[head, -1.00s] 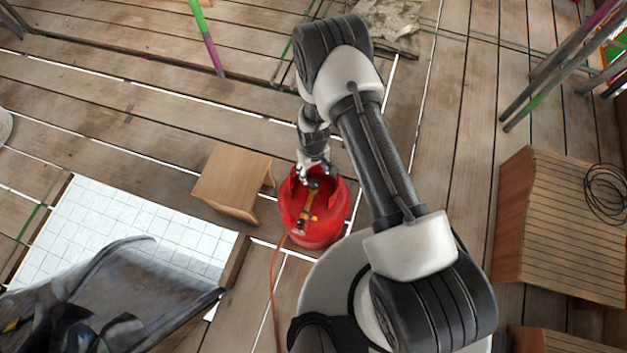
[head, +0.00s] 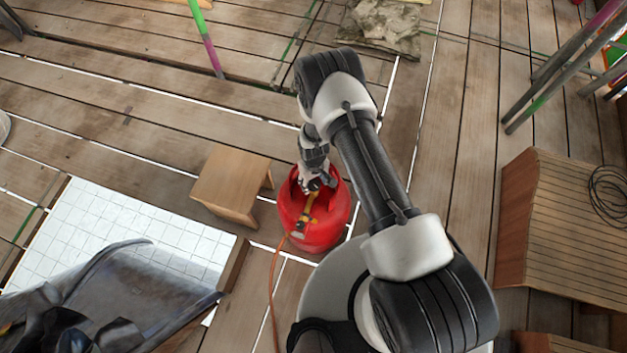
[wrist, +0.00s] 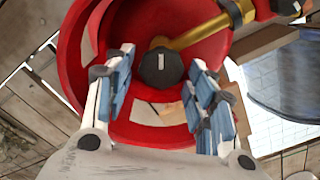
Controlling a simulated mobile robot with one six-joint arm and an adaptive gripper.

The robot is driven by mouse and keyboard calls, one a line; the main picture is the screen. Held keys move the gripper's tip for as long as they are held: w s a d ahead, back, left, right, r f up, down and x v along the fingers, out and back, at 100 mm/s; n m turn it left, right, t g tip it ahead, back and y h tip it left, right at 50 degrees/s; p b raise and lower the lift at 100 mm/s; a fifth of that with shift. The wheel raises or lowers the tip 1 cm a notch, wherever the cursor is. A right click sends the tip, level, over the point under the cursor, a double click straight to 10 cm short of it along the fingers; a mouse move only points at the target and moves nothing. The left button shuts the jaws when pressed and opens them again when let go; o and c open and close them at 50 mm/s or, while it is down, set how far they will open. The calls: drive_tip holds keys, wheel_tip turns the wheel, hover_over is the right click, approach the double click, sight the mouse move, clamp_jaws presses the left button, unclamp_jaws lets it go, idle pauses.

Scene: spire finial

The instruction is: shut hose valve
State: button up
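A red gas cylinder (head: 322,236) stands upright on the deck, with a brass valve fitting (head: 305,212) inside its collar. An orange hose (head: 273,280) runs from it toward the bottom of the head view. In the wrist view, a dark faceted valve knob (wrist: 161,66) with a light mark sits at the end of the brass fitting (wrist: 205,31). My gripper (wrist: 160,92) is open, its blue-padded fingers to the left and right of the knob, with gaps on both sides. In the head view, my gripper (head: 316,184) is at the collar and hides the knob.
A small wooden stool (head: 232,178) stands just left of the cylinder. A white tiled panel (head: 130,225) and a dark grey tub-like object (head: 110,295) lie further left. A wooden crate (head: 560,225) is at the right. Deck behind the cylinder is mostly clear.

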drive_tip(key=c, duration=0.8)
drive_tip(key=shift+m, duration=0.3)
drive_tip(key=m+b, duration=0.2)
drive_tip(key=m, duration=0.3)
drive_tip(key=shift+d, duration=0.1)
drive_tip(key=m+b, duration=0.1)
drive_tip(key=m, duration=0.5)
drive_tip(key=shift+d, duration=0.1)
drive_tip(key=shift+m+b, duration=0.3)
drive_tip(key=shift+m, duration=0.2)
drive_tip(key=o, duration=1.1)
